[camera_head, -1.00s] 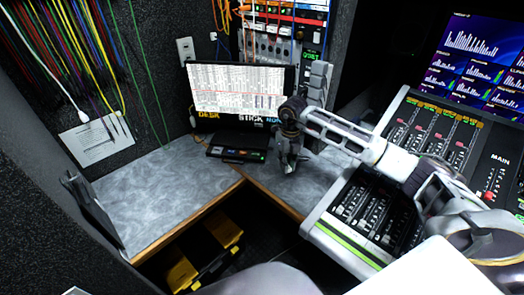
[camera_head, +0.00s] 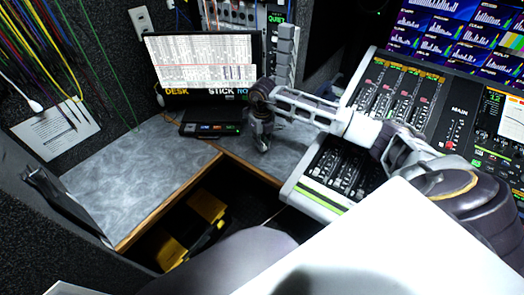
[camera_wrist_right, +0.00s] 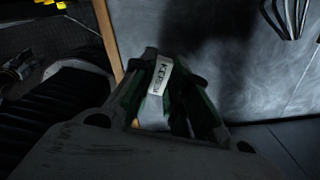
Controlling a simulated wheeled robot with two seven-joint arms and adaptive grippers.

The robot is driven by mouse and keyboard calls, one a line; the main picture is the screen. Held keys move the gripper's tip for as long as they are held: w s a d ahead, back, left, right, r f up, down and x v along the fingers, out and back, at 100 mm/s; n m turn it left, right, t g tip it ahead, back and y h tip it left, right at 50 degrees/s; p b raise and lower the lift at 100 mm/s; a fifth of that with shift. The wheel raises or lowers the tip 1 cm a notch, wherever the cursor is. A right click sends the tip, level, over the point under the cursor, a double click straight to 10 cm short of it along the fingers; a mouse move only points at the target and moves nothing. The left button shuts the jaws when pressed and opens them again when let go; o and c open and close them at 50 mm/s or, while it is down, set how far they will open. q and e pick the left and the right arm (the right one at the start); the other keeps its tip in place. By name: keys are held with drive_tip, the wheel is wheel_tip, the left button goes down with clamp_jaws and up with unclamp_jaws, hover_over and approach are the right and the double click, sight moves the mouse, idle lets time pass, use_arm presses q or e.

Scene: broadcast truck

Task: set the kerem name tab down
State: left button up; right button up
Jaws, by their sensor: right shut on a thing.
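The kerem name tab (camera_wrist_right: 160,75) is a small white strip with dark letters, held between the fingertips of my right gripper (camera_wrist_right: 162,82) in the right wrist view. In the head view my right gripper (camera_head: 262,146) points down at the grey desk top (camera_head: 140,178), just right of a black device. The tab is too small to make out there. I cannot tell whether it touches the desk. My left gripper is not in view.
The black device (camera_head: 211,129) lies before a monitor (camera_head: 202,62) with DESK and STICK lettering below it. A mixing console (camera_head: 345,170) stands right of my gripper. The desk's wooden edge (camera_head: 165,206) drops to a yellow and black case (camera_head: 207,206). The left desk is clear.

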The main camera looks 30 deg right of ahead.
sight(262, 156)
drive_tip(key=shift+f, duration=0.1)
drive_tip(key=shift+f, duration=0.2)
wheel_tip(262, 156, down, 4)
drive_tip(key=shift+r, duration=0.1)
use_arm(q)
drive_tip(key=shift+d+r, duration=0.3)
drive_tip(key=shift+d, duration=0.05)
use_arm(e)
drive_tip(key=shift+f, duration=0.35)
use_arm(q)
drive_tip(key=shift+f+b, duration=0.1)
drive_tip(key=shift+b, duration=0.2)
use_arm(e)
drive_tip(key=shift+f, duration=0.1)
drive_tip(key=o, duration=0.8)
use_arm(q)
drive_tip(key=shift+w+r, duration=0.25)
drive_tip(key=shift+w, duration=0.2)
